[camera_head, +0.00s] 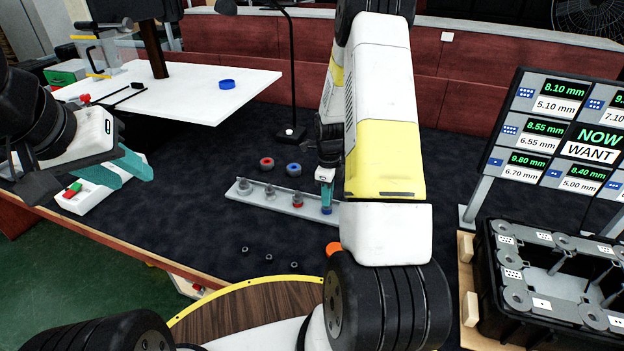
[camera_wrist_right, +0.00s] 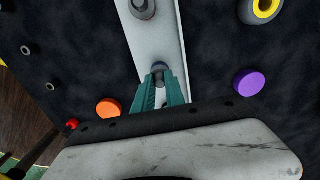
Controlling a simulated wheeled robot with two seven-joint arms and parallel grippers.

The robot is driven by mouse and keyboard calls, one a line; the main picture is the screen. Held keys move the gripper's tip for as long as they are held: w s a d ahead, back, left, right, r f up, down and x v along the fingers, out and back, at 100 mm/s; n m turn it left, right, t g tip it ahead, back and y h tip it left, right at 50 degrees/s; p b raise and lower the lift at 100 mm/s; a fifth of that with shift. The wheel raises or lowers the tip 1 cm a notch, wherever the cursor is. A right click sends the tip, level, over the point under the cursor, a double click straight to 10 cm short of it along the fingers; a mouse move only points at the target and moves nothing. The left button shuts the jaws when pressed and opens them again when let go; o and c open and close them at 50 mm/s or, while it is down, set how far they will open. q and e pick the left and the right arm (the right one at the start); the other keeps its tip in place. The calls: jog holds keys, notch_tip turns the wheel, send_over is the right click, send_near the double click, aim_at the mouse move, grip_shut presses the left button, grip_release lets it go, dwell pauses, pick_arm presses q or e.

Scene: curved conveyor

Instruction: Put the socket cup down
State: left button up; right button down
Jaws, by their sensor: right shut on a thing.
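The grey rail (camera_head: 255,199) lies on the dark mat, with several grey sockets (camera_head: 270,190) along it; it also shows in the wrist view (camera_wrist_right: 158,38). My right gripper (camera_head: 326,192) is over the rail's right end, pointing down. Its teal fingers (camera_wrist_right: 160,84) are shut on the socket cup (camera_wrist_right: 159,67), a small dark grey cylinder at the rail. A blue band (camera_head: 326,211) shows under the fingertips. I cannot tell whether the cup touches the rail. My left gripper (camera_head: 128,170) is open and empty at the left, above a white box with coloured buttons.
A red ring (camera_head: 266,163) and a blue ring (camera_head: 293,169) lie behind the rail. Small dark nuts (camera_head: 268,257) lie in front. An orange disc (camera_wrist_right: 108,107) and a purple disc (camera_wrist_right: 249,82) lie near the gripper. A black crate (camera_head: 485,290) and price board (camera_head: 563,130) stand right.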

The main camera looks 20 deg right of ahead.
jog(key=shift+f, duration=0.1)
jog(key=c, duration=1.4)
grip_release()
